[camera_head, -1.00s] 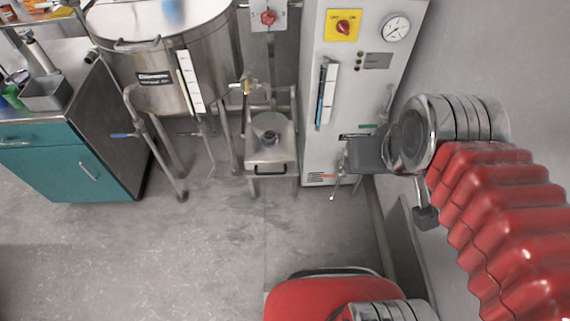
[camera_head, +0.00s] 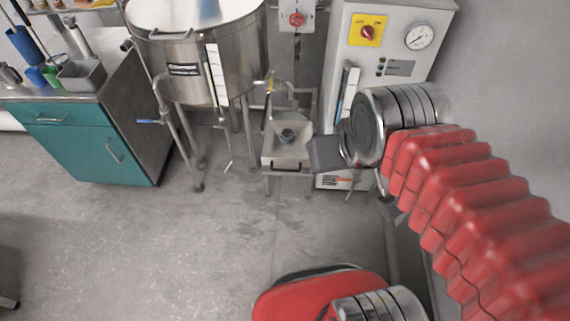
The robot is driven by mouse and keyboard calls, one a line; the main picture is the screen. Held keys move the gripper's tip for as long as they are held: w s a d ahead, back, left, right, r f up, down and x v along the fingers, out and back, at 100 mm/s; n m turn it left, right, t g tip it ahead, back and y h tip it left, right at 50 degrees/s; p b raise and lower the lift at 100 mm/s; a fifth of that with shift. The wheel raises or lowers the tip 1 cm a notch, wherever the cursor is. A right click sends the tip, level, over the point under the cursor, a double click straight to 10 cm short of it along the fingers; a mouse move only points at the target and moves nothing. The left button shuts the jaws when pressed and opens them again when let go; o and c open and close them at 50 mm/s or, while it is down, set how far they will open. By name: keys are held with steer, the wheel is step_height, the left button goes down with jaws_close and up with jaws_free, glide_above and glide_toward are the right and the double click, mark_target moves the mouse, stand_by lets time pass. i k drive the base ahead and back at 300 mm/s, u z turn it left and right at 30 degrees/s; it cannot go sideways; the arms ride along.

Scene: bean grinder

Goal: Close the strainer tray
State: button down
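The strainer tray (camera_head: 284,157) is a square, light metal tray with a dark round part in its middle. It stands low on a thin-legged frame between the steel vat and the white machine, and a handle shows on its front edge. My gripper (camera_head: 325,154) shows as a dark grey block at the end of my red-sleeved arm. It is just right of the tray in the picture, and its edge appears close to the tray's right side. I cannot tell if they touch. The fingers are not clear, so I cannot tell if they are open or shut.
The steel vat (camera_head: 192,62) on legs stands left of the tray. The white machine (camera_head: 343,48) with a gauge and red knob stands behind my arm. A teal cabinet (camera_head: 82,142) is at the left. Open grey floor (camera_head: 150,245) lies in front.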

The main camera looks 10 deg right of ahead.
mark_target(276, 151)
steer(key=u, duration=0.6)
steer(key=i, duration=1)
steer(key=u, duration=0.05)
